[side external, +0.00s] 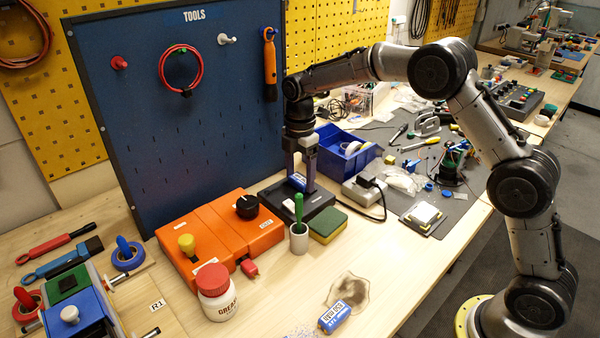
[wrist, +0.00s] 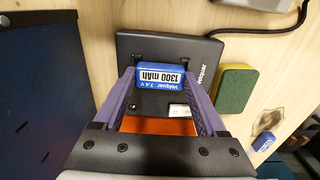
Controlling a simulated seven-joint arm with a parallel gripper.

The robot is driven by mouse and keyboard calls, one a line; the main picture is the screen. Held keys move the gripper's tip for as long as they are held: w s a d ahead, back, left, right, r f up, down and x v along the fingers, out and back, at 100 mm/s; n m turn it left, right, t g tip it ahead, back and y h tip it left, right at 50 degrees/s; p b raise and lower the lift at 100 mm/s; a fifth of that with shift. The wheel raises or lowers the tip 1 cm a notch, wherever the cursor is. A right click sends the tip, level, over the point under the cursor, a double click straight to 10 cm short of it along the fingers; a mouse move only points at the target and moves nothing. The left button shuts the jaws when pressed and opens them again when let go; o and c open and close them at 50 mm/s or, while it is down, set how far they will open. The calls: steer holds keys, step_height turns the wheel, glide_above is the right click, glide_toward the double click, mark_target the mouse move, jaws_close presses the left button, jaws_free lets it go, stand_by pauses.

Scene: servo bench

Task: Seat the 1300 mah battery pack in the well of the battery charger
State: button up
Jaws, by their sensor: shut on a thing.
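The 1300 mAh battery pack (wrist: 153,77), blue and white with its label up, sits between the purple fingers of my gripper (wrist: 160,82) in the wrist view. My gripper is shut on it. The black battery charger (wrist: 145,45) lies directly under the pack. In the side view, my gripper (side external: 304,183) points straight down over the charger (side external: 272,199), with the pack (side external: 297,182) low at its fingertips. The well is hidden under the pack and fingers, so I cannot tell whether the pack is in it or just above.
An orange box (side external: 222,235) with knobs stands left of the charger. A cup with a green-handled tool (side external: 299,237) and a green-yellow sponge (side external: 328,225) are close in front. A second blue battery (side external: 335,317) lies by a stain near the front. A blue bin (side external: 345,150) stands behind.

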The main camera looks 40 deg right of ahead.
mark_target(300, 179)
steer(key=o, duration=1.5)
steer(key=shift+c, duration=0.6)
steer(key=shift+r, duration=3.5)
